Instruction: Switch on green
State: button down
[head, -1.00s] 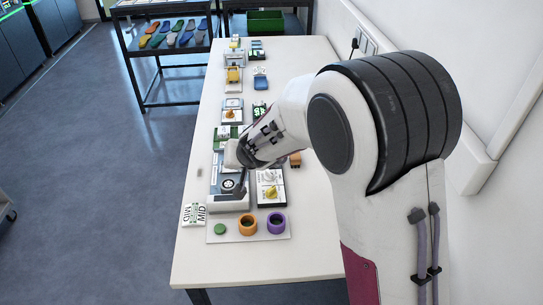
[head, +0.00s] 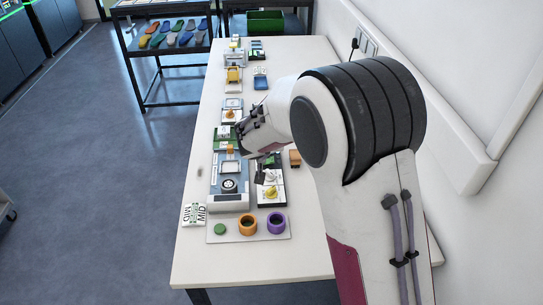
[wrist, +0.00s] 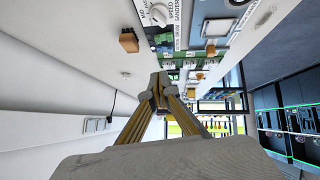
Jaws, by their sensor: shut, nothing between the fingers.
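A green disc (head: 220,229) lies on a white board (head: 233,239) in front. Which switch belongs to green cannot be read.
An orange ring (head: 247,224) and a purple ring (head: 277,222) stand on the same board. An orange block (head: 295,158) sits right of my gripper. More stations line the table (head: 305,262) behind; its front is clear.

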jog(key=shift+f, duration=0.1)
dwell(0.3)
send_over(272, 158)
jog(key=s+a, duration=0.1)
jog(key=s, duration=0.1)
jog(key=shift+s+f, duration=0.2)
jog(key=shift+f, duration=3.15)
jog(key=shift+w+f, duration=0.15)
jog(key=shift+f, duration=0.1)
jog(key=shift+d+f, duration=0.2)
jog(key=shift+f, duration=0.7)
jog(key=shift+d+f, duration=0.15)
jog(key=shift+f, duration=0.75)
jog(key=shift+d+f, duration=0.2)
jog(key=shift+f, duration=0.15)
jog(key=shift+a, duration=0.25)
jog(key=shift+a+r, duration=0.2)
jog(key=shift+a, duration=0.15)
